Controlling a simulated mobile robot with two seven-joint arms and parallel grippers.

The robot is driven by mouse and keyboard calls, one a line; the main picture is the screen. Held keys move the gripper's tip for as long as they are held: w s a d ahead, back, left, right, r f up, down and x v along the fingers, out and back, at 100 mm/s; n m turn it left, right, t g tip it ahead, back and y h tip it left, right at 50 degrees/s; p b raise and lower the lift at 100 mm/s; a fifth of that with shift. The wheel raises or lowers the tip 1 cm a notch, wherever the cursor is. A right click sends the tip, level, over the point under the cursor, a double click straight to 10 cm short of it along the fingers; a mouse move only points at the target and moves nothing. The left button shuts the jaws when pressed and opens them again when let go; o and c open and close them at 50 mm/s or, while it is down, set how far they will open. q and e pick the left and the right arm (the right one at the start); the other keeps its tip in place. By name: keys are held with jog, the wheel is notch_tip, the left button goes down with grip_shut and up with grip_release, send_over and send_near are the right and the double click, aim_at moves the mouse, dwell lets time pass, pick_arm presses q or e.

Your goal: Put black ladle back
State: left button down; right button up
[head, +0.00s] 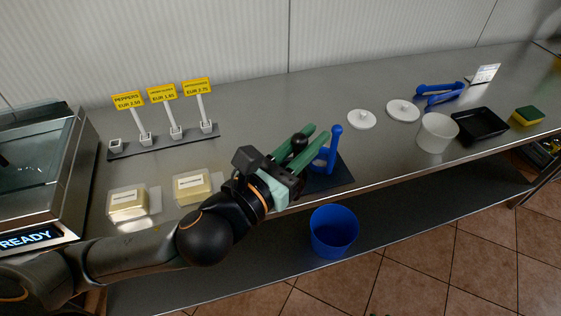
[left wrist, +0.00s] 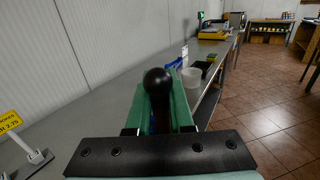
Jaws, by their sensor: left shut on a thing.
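My left gripper (head: 315,136) has green fingers and reaches over the front part of the counter. It is shut on the black ladle (head: 299,142), whose rounded black end shows between the fingers. In the left wrist view the black ladle (left wrist: 157,83) stands up between the green fingers. The lower part of the ladle is hidden by the fingers and hand. A dark mat (head: 336,178) lies beneath and beyond the gripper at the counter edge. A blue-handled tool (head: 334,143) stands just right of the fingers. My right gripper is out of view.
The steel counter (head: 260,110) is clear behind the gripper. Two white lids (head: 361,120), a white tub (head: 436,132), a black tray (head: 480,125) and a sponge (head: 527,116) are to the right. A blue bucket (head: 333,232) is below the edge.

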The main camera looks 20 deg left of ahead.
pick_arm(q)
jog(key=w+a+f+b, duration=0.2)
jog(key=w+a+f, duration=0.4)
jog(key=w+f, duration=0.5)
jog(key=shift+w+f, duration=0.15)
jog(key=shift+f, duration=0.55)
jog(key=shift+a+f, duration=0.1)
jog(key=shift+f+b, duration=0.15)
jog(key=shift+b, duration=0.2)
jog(key=c, duration=0.8)
grip_release()
